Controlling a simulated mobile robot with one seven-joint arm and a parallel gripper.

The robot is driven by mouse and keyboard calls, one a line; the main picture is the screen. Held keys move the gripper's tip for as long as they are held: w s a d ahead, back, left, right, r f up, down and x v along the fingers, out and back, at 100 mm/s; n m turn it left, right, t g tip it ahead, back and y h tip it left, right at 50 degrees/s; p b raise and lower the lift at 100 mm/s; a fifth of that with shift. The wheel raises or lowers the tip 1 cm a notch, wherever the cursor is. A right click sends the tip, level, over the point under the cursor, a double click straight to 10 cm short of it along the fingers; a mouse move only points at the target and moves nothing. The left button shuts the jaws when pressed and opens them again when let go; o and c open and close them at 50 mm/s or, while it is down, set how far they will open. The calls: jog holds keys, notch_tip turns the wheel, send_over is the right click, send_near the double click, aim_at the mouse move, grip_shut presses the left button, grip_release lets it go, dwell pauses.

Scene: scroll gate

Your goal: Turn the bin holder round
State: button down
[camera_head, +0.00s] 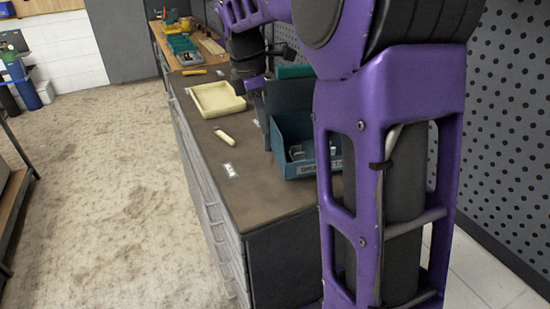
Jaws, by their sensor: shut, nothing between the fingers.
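The bin holder (263,122) stands on the workbench, partly hidden behind my purple arm. Its grey upright edge shows at its left. It carries teal bins; the lower bin (300,166) has a printed label on its front and small pale parts inside. Another dark teal bin (290,94) sits above and behind it. My gripper (250,86) is small and partly hidden behind my arm, at the top left of the holder. It is shut and holds nothing. I cannot tell whether it touches the holder.
A cream tray (217,99) lies left of the holder, with a pale yellow object (224,137) and a small white packet (229,170) nearer. A perforated panel (510,130) stands at the right. The floor (110,190) left of the bench is clear.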

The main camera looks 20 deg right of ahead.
jog(key=s+a+r+h, duration=0.1)
jog(key=s+a+h, duration=0.1)
jog(key=s+a, duration=0.3)
jog(key=b, duration=0.3)
send_over(285, 177)
jog(key=a, duration=0.2)
jog(key=shift+n+g, duration=0.3)
jog(key=shift+g, duration=0.1)
notch_tip(285, 177, down, 9)
jog(key=shift+w+f, duration=0.1)
jog(key=shift+s+d+n+p, duration=0.3)
jog(key=shift+d+p, duration=0.05)
